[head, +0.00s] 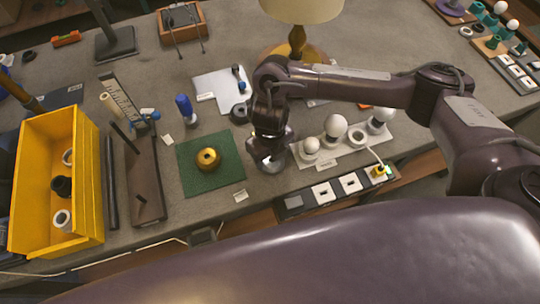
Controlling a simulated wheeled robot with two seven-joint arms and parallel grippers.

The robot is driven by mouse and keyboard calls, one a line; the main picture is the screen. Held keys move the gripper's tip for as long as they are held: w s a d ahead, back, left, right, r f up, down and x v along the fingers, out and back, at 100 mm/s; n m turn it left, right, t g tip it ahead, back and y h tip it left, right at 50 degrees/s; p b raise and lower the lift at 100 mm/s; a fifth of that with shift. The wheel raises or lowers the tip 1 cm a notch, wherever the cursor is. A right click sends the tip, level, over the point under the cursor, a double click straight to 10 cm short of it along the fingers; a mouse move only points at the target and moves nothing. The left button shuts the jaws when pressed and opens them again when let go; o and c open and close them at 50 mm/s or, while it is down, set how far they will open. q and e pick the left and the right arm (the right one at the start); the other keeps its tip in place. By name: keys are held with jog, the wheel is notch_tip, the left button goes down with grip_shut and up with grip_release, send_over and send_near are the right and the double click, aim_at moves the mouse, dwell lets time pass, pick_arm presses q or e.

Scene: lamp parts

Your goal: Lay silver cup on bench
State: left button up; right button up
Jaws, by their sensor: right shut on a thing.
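My right gripper (268,148) reaches down from the right over the grey bench (235,218), near its front edge. It is shut on the silver cup (273,164), a small shiny shape showing just below the fingers and partly hidden by them. The cup is right of the green mat and left of the white bulb strip. From this angle I cannot tell whether the cup touches the bench. My left gripper is out of view.
A green mat (190,182) holds a brass ring (208,159). A white strip (342,150) carries several bulbs. A yellow bin (88,200) stands at the left. A lamp (297,40) stands behind my right arm. A blue-handled tool (186,108) stands behind the mat.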

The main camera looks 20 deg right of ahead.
jog(key=shift+f, duration=0.2)
jog(key=o, duration=1)
jog(key=shift+r, duration=0.2)
notch_tip(320, 180, up, 12)
jog(key=p, duration=0.1)
jog(key=shift+p, duration=0.4)
